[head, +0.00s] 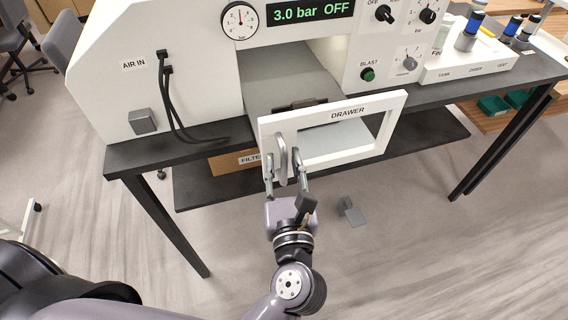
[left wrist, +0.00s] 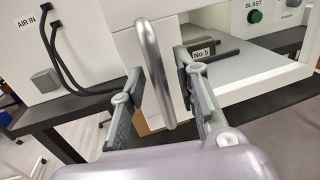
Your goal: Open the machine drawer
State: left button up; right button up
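The machine (head: 205,75) is a white cabinet on a dark table. Its drawer front (head: 330,155) is a white frame with a window, labelled DRAWER, standing out from the machine's face over the table's front edge. A grey floor (left wrist: 250,72) shows behind it. The curved metal handle (head: 281,160) is at the front's left end; it shows upright in the left wrist view (left wrist: 154,70). My left gripper (head: 283,158) has one finger on each side of the handle, with gaps visible in the left wrist view, so it looks open around it. My right gripper is not in view.
A dark piece labelled No 5 (left wrist: 205,52) lies behind the drawer front. Black hoses (head: 171,100) hang at the machine's left. A filter box (head: 235,160) sits on the lower shelf. A grey pedal-like object (head: 351,211) is on the floor. Open floor lies in front.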

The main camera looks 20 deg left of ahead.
pick_arm(q)
jog(key=v, duration=0.7)
jog(key=shift+s, duration=0.25)
jog(key=shift+d, duration=0.1)
dwell(0.4)
